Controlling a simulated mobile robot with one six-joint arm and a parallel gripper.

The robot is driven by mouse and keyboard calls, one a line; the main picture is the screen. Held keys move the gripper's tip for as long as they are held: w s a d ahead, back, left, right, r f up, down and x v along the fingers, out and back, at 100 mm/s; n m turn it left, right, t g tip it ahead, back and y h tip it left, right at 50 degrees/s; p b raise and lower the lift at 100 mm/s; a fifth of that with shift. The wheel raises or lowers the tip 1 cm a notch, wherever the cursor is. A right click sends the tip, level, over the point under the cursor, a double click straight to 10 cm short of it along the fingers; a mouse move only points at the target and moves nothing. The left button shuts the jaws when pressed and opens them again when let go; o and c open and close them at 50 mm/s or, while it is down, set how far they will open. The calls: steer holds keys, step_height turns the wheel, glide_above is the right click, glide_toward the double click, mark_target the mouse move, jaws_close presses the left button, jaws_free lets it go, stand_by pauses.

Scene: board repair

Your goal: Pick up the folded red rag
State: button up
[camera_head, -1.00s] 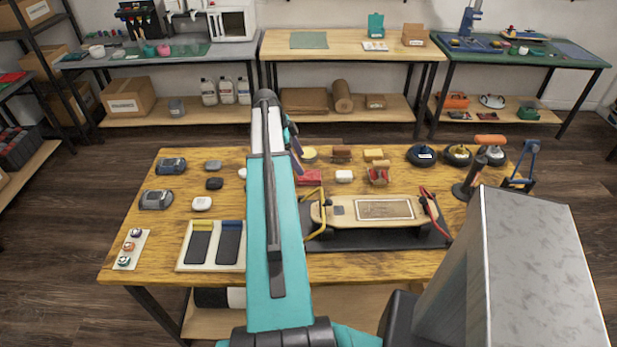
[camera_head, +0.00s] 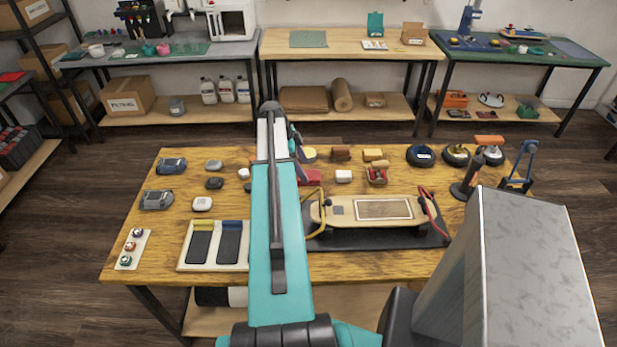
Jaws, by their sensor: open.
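The folded red rag (camera_head: 314,177) lies on the wooden workbench (camera_head: 215,262), just right of my arm's far end. Its left part is hidden behind my gripper and arm. My gripper (camera_head: 300,172) points down beside the rag's left side, mostly hidden behind my teal arm link. Only a dark finger shows clearly, and the jaws are open. I cannot tell how high it is above the bench, and I see nothing held.
A skateboard (camera_head: 370,209) lies on a dark mat in front of the rag. A white block (camera_head: 343,176) and a red-and-wood tool (camera_head: 378,174) are to its right. A tray with two dark pads (camera_head: 214,266) lies left of my arm. Small grey items lie further left.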

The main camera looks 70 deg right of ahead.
mark_target(308, 175)
steer(key=shift+p+x, duration=0.65)
steer(key=shift+x, duration=1.25)
steer(key=shift+d, duration=0.1)
steer(key=c, duration=1.1)
steer(key=shift+r+b, duration=1.4)
steer(key=shift+r, duration=3.6)
